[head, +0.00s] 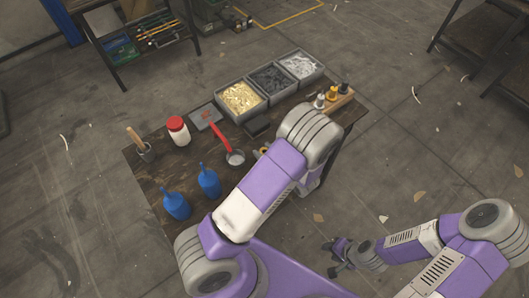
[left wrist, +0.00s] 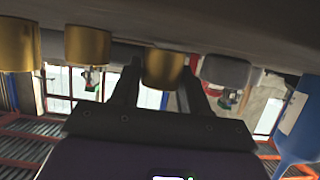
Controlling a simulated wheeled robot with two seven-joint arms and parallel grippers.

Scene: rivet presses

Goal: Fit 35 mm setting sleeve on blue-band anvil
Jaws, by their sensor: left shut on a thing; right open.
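In the left wrist view, my left gripper (left wrist: 158,88) has its two dark fingers around a short brass sleeve (left wrist: 163,68) and is shut on it. Two more brass sleeves (left wrist: 87,45) and a grey cylinder (left wrist: 225,70) are beside it along the same surface. I cannot read any size on them. In the head view my left arm covers that gripper and part of the table. No blue-band anvil can be made out. My right gripper (head: 338,250) is open and empty, low over the floor at the right of the table.
On the wooden table (head: 150,178) stand two blue bottles (head: 176,206), a red-lidded white jar (head: 179,132), a red-handled pan (head: 235,158) and three grey bins (head: 270,78). A wooden block (head: 338,99) with small yellow, black and pale pieces sits at the right end.

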